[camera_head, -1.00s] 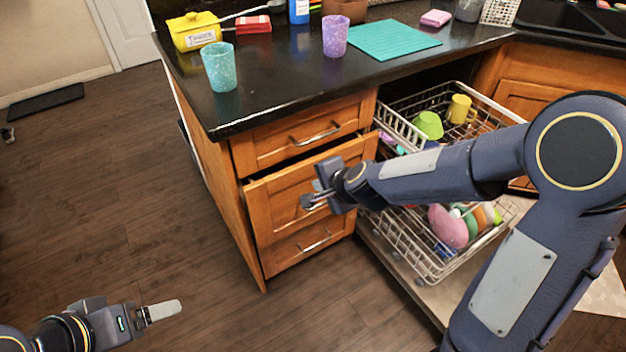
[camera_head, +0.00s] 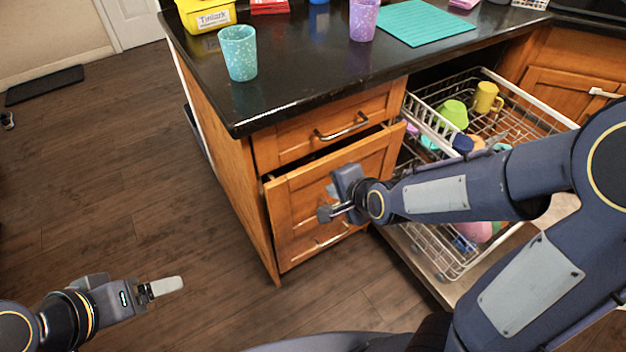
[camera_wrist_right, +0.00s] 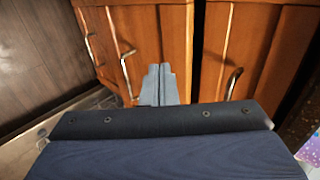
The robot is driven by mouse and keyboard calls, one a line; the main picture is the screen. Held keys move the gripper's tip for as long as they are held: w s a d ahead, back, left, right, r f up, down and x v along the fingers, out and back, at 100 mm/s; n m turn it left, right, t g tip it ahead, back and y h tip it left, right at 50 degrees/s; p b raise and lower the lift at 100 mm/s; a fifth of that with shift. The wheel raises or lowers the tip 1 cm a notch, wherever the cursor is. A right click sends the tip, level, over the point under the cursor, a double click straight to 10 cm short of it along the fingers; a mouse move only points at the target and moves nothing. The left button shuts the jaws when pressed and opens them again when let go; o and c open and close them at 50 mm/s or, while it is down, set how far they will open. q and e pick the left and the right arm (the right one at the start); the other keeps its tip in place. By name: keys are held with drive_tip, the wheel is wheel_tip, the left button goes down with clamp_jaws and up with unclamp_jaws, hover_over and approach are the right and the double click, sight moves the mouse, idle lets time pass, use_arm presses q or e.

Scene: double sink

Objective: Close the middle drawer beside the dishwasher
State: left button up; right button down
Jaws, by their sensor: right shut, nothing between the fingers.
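The middle drawer (camera_head: 300,200), a wooden front in the cabinet left of the dishwasher, stands partly open with a dark gap above it.
The top drawer (camera_head: 325,125) looks closed under the black counter (camera_head: 300,88). A teal cup (camera_head: 239,53) stands near the counter's edge, with a purple cup (camera_head: 363,20) farther right. The open dishwasher's rack (camera_head: 510,118) extends to the right, behind my right arm.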

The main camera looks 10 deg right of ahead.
sight(308, 176)
use_arm(q)
drive_tip(key=shift+f+b, duration=1)
drive_tip(key=shift+f, duration=0.55)
use_arm(e)
drive_tip(key=shift+w+a+f, duration=0.45)
drive_tip(key=shift+w+f, duration=0.2)
drive_tip(key=shift+w, duration=0.65)
drive_tip(key=shift+w+a+f, duration=0.5)
drive_tip(key=shift+w+f, duration=0.15)
drive_tip(key=shift+w, duration=0.65)
drive_tip(key=shift+w+a+f, duration=0.45)
drive_tip(key=shift+w+f, duration=0.2)
drive_tip(key=shift+w, duration=0.65)
